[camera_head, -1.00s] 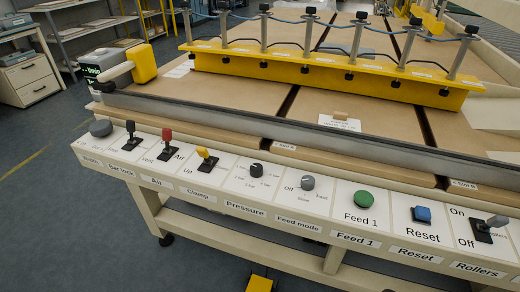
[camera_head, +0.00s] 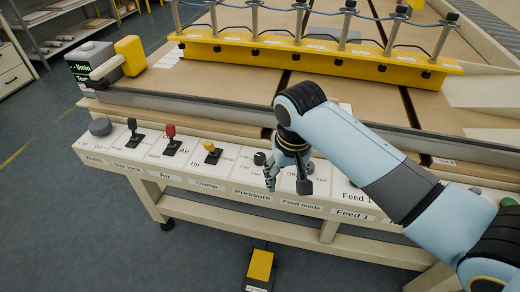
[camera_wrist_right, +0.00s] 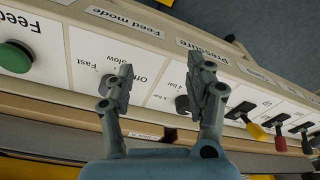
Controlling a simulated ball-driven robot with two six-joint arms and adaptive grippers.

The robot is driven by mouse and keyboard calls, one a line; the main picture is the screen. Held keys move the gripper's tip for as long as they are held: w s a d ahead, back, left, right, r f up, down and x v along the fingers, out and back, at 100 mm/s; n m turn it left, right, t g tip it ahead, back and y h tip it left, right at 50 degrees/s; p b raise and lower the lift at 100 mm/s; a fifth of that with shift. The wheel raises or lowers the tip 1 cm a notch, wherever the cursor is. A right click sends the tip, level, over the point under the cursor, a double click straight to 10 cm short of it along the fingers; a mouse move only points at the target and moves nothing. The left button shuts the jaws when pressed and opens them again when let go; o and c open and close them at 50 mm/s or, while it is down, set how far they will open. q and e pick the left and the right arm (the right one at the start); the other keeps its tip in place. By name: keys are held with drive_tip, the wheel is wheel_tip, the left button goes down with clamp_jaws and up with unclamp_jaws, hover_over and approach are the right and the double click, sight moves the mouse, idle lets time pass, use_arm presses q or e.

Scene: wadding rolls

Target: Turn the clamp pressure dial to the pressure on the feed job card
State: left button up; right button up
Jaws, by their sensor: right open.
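The pressure dial (camera_head: 260,158) is a small dark knob on the white panel above the "Pressure" label. In the right wrist view the dark knob (camera_wrist_right: 183,104) shows beside the right-hand finger, partly hidden; its setting cannot be read. My right gripper (camera_head: 287,184) is open and empty over the panel, just right of the dial in the head view. Its fingers (camera_wrist_right: 164,80) span the area between the pressure dial and the grey feed mode knob (camera_wrist_right: 105,84). No feed job card can be made out or read. My left gripper is not in view.
Close by are the yellow clamp lever (camera_head: 211,150), red air lever (camera_head: 170,136) and black bar lock lever (camera_head: 134,132). The green Feed 1 button (camera_wrist_right: 14,57) is on the other side. A yellow clamp bar (camera_head: 320,62) crosses the table. A yellow pedal (camera_head: 260,266) is on the floor.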

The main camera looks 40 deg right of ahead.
sight(260, 156)
drive_tip(key=w+r+m+g+p, duration=0.1)
drive_tip(key=w+r+m, duration=0.4)
drive_tip(key=w+r, duration=0.45)
drive_tip(key=shift+y, duration=0.3)
drive_tip(key=f, duration=0.4)
drive_tip(key=w+f, duration=0.1)
drive_tip(key=f, duration=0.3)
drive_tip(key=f+b, duration=0.1)
drive_tip(key=f, duration=0.3)
drive_tip(key=shift+w+d, duration=0.3)
drive_tip(key=shift+d, duration=0.1)
clamp_jaws()
